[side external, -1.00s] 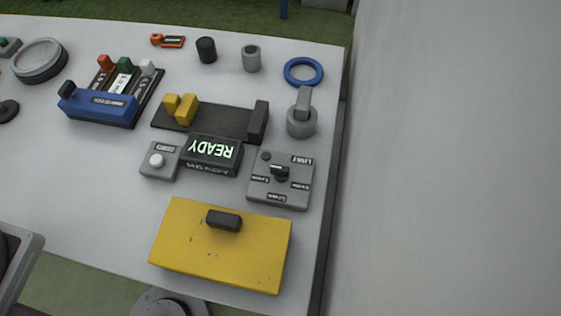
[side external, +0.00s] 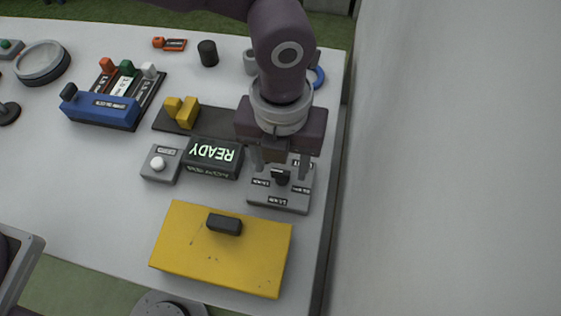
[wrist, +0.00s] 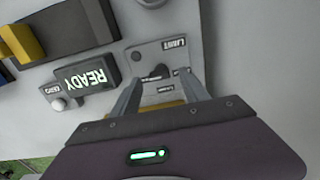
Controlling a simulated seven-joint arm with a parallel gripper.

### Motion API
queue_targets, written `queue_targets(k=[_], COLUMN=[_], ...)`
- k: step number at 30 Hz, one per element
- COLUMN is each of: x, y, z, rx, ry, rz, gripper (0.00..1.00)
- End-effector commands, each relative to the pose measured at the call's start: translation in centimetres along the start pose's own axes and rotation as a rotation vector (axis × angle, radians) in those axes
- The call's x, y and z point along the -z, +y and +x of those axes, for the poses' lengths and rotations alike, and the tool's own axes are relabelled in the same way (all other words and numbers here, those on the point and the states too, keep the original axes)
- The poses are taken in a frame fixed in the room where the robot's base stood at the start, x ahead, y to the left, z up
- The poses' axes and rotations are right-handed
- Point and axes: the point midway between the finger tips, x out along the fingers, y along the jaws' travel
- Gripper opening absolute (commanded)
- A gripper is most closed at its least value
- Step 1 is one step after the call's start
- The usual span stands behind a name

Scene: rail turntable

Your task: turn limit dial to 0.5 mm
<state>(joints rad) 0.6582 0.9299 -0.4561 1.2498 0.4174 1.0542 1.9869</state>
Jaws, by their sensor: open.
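The limit dial is a black knob (side external: 280,176) on a grey panel (side external: 279,200) with small labels around it, at the right of the table. My gripper (side external: 281,170) is above the panel with its fingers apart, one on each side of the knob. It is open and holds nothing. In the wrist view the knob (wrist: 157,74) shows ahead of the two fingers (wrist: 162,90), below the LIMIT label. The small label text is too blurred to read surely, so I cannot tell the dial's setting.
A display reading READY (side external: 214,156) and a box with a white button (side external: 159,164) stand left of the panel. A yellow box with a black handle (side external: 205,262) lies in front. A dark fixture with yellow blocks (side external: 165,122) is behind. A pale wall (side external: 450,160) rises at the right.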

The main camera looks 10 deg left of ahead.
Motion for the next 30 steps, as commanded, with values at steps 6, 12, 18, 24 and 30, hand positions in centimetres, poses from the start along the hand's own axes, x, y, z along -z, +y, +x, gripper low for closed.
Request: queue_targets(k=[6,12,18,24,30], x=[-0.04,-0.06,-0.07,-0.07,-0.05], y=[0.05,0.05,0.06,0.05,0.04], z=[1.69,1.67,1.65,1.64,1.62], rx=[-0.001,0.0,0.0,0.0,0.001], ry=[-0.001,-0.001,-0.001,-0.001,-0.001], rz=[-0.003,-0.004,-0.004,-0.007,-0.051], gripper=[0.53,0.49,0.1,0.0,0.0])
